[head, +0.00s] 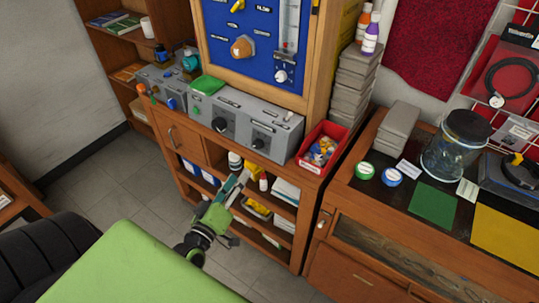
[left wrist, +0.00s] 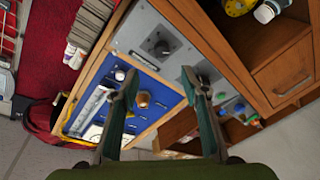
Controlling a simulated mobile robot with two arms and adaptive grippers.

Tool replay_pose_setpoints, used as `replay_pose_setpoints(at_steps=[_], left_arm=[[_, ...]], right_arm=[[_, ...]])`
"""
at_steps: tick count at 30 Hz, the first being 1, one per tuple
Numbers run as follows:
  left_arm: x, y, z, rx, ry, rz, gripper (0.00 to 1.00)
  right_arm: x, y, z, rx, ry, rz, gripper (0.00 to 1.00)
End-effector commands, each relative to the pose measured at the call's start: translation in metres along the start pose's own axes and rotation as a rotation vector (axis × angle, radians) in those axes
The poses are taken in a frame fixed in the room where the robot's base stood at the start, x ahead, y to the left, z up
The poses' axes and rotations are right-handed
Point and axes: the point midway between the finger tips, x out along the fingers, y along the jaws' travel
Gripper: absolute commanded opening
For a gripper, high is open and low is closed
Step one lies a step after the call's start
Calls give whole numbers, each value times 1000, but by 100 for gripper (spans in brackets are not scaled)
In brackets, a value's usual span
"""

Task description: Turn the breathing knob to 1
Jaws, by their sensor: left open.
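Several knobs are in view, and I cannot read which label says breathing. In the head view, a grey box (head: 240,118) on the wooden cabinet has a black knob (head: 220,124) at its left and another dark knob (head: 258,143) at its right. The blue panel (head: 262,28) above carries a brass knob (head: 241,46) and a black and white knob (head: 281,76). My left gripper (head: 244,178) is open and empty, low in front of the cabinet shelves, apart from the knobs. In the left wrist view, its open fingers (left wrist: 158,80) frame the blue panel (left wrist: 150,84). My right gripper is not in view.
A red bin (head: 323,147) of small parts stands right of the grey box. Grey stacked boxes (head: 355,80) are beside the panel. A right-hand bench holds a glass jar (head: 455,145) and coloured mats. Open floor (head: 110,182) lies left of the cabinet.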

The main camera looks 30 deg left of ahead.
Motion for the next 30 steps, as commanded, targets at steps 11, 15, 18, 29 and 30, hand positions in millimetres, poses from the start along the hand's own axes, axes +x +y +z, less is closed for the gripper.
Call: replay_pose_setpoints(at_steps=[11,15,18,29,30], left_arm=[[56,3,-3,0,4,4,41],[83,3,-3,1,3,3,41],[101,2,-2,1,3,3,41],[136,1,0,1,0,1,41],[136,1,0,1,0,1,41]], right_arm=[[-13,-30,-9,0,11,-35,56],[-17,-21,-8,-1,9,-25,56],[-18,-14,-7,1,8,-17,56],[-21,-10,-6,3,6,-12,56],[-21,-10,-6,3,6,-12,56]])
